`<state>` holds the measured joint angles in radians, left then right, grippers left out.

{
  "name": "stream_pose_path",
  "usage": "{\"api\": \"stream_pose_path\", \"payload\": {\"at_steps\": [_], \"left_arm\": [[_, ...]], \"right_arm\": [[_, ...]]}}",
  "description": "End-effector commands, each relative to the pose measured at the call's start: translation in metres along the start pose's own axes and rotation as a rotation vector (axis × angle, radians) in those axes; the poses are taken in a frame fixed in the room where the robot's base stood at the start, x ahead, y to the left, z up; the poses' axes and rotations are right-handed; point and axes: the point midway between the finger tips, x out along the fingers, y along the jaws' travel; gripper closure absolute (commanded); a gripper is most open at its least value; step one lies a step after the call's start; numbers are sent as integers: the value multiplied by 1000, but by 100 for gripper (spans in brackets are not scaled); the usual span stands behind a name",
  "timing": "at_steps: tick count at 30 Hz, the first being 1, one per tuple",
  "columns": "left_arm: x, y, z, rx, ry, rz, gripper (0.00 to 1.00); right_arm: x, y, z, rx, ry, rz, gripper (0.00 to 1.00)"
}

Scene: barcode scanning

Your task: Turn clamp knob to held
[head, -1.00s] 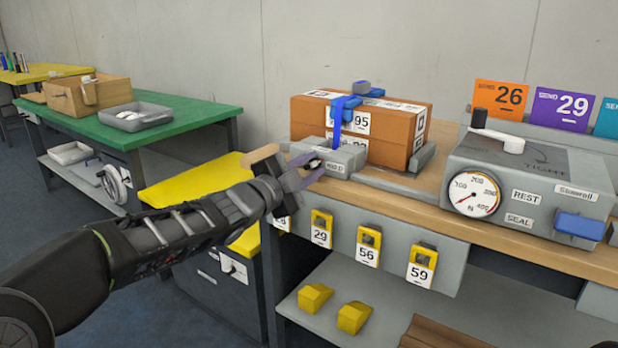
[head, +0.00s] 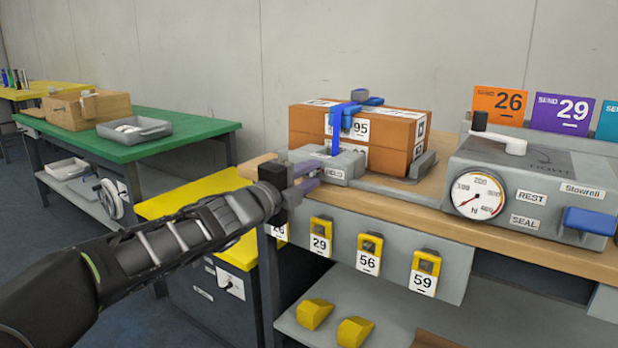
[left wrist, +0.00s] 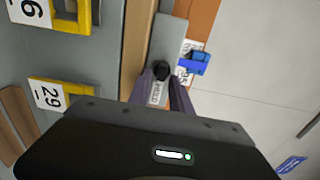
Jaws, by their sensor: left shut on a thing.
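The clamp is a grey block (head: 350,163) with a blue upright arm (head: 338,128) at the front of a brown carton (head: 400,135). A label that seems to read HELD (head: 333,173) is on its front face. My left gripper (head: 312,178) is at the left front of this block, its purple-grey fingers pointing at it. In the left wrist view a black knob (left wrist: 161,71) sits between the fingertips, which are shut on it. In the head view the knob is hidden by the fingers. My right gripper is out of view.
A grey gauge box (head: 520,185) with a white-handled lever (head: 500,142) stands right of the carton on the wooden bench. Yellow numbered tags (head: 370,250) hang along the bench front below my gripper. A green table (head: 185,130) stands at the left.

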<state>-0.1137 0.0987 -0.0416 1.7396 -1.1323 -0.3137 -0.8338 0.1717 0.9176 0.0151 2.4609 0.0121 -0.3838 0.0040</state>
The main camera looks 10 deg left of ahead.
Motion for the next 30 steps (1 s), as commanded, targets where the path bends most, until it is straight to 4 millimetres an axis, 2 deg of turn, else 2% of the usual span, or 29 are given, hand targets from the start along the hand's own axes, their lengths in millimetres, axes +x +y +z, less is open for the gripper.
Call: {"api": "stream_pose_path", "payload": {"at_steps": [7, 8, 10, 24, 30], "left_arm": [[0, 2, 0, 1, 0, 4, 100], [0, 2, 0, 0, 0, 4, 72], [0, 2, 0, 0, 0, 4, 67], [0, 2, 0, -9, 0, 5, 67], [0, -2, 0, -134, 0, 7, 67]], "right_arm": [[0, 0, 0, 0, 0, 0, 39], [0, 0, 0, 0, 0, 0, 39], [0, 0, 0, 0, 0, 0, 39], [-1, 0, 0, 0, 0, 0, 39], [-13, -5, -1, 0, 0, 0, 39]]}}
